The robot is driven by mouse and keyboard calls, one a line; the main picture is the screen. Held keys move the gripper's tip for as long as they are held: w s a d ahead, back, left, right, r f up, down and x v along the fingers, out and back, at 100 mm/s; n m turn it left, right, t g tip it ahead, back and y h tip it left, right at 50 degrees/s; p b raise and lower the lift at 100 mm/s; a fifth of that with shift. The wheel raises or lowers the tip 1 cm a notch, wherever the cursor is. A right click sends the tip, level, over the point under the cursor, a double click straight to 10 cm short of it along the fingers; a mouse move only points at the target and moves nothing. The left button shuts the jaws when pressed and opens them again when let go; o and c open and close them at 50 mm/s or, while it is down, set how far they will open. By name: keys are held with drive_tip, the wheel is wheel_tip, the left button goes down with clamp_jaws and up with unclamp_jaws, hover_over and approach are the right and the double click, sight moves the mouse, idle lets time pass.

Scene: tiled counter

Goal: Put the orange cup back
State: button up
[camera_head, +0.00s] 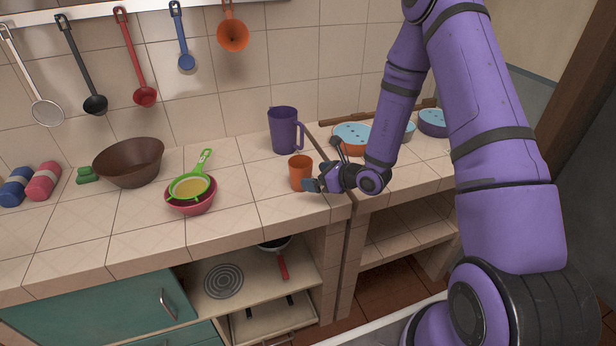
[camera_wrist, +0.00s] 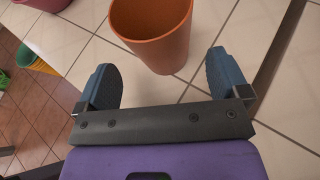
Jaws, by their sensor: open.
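The orange cup (camera_head: 300,171) stands upright on the tiled counter (camera_head: 262,186), near its front right part. In the wrist view the orange cup (camera_wrist: 153,38) is just ahead of my gripper (camera_wrist: 163,82), roughly between the two blue fingertips. The fingers are spread wide and I see gaps between them and the cup. In the head view my gripper (camera_head: 312,185) is low at the cup's right front side, and part of it overlaps the cup's lower edge.
A purple pitcher (camera_head: 284,130) stands behind the cup. A pink bowl with a green strainer (camera_head: 190,188) and a brown bowl (camera_head: 130,163) are to the left. Lidded bowls (camera_head: 352,133) stand at the right. Utensils, including an orange one (camera_head: 232,36), hang above.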

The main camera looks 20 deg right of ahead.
drive_tip(key=v, duration=0.7)
drive_tip(key=shift+s+d+r, duration=0.15)
drive_tip(key=shift+s+d, duration=0.1)
drive_tip(key=shift+s, duration=0.05)
drive_tip(key=s+a+r+n+g+y, duration=0.2)
drive_tip(key=s+a+r+n+g, duration=0.25)
drive_tip(key=r+n, duration=0.45)
drive_tip(key=s+a+r+n+g+y, duration=0.1)
drive_tip(key=s+a+r+n+g, duration=0.45)
drive_tip(key=r, duration=0.55)
drive_tip(key=s+d+r+n+t+h, duration=0.2)
drive_tip(key=s+d+r+n+h, duration=0.2)
drive_tip(key=s+r+n, duration=0.3)
drive_tip(key=s+d+r+n+t+h, duration=0.2)
drive_tip(key=s+d+r+n+h, duration=0.3)
drive_tip(key=s, duration=0.6)
drive_tip(key=shift+r+n+t+h, duration=0.4)
drive_tip(key=shift+r+n+h, duration=0.65)
drive_tip(key=shift+n, duration=0.2)
